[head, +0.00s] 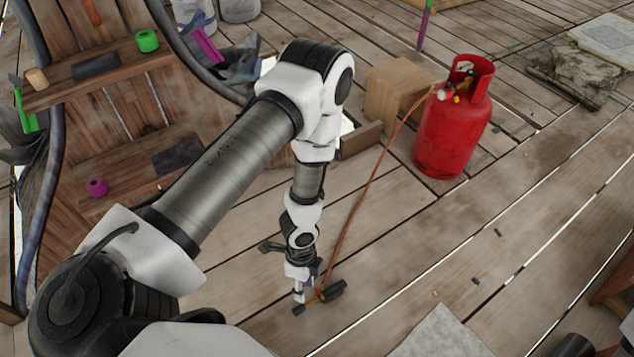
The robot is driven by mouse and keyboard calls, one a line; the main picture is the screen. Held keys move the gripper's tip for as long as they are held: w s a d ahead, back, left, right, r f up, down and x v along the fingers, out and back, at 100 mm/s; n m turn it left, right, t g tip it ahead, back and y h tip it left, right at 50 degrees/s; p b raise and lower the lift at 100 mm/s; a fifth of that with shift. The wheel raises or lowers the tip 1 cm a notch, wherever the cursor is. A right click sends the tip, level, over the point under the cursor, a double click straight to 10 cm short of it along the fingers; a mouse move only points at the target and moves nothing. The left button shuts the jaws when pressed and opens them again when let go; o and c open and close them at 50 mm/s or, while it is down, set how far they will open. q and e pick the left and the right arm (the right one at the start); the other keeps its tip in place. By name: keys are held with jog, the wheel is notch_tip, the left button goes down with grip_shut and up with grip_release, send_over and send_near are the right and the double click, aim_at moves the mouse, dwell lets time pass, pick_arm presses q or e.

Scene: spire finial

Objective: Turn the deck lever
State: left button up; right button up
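No part in the head view can be made out for sure as the deck lever. My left gripper (303,287) hangs low over the planks in the middle, pointing down. It is small here, and its fingers cannot be told apart clearly. Right beside it is a dark torch-like tool (325,297) with a black cylindrical head, at the end of an orange hose (362,200). Whether the fingers touch or grip this tool cannot be told. An upright green and magenta rod (424,24) stands on the deck at the top. My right gripper does not show.
The hose runs to a red gas bottle (446,135) standing on the deck. A wooden block (392,92) is beside it. A curved wooden structure with shelves (95,75) fills the left. A pale sheet (440,333) lies at the bottom. Planks right of the gripper are mostly clear.

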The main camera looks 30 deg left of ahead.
pick_arm(q)
jog(key=w+a+f+m+y+b, duration=0.1)
jog(key=w+a+f+m+b, duration=0.1)
jog(key=w+f+b, duration=0.4)
jog(key=w+a+f+m+t+b, duration=0.1)
jog(key=w+f+m+b, duration=0.1)
jog(key=f+b, duration=0.65)
jog(key=w+a+f+m+y+b, duration=0.1)
jog(key=w+a+f+m+b, duration=0.25)
jog(key=f, duration=0.65)
jog(key=t+b, duration=0.1)
jog(key=b, duration=1.2)
send_over(317, 289)
jog(key=shift+n, duration=0.35)
notch_tip(317, 289, down, 11)
jog(key=shift+f, duration=0.2)
notch_tip(317, 289, down, 8)
jog(key=b, duration=0.5)
jog(key=shift+s+r, duration=0.1)
jog(key=shift+r, duration=0.1)
jog(key=shift+r, duration=0.1)
grip_shut()
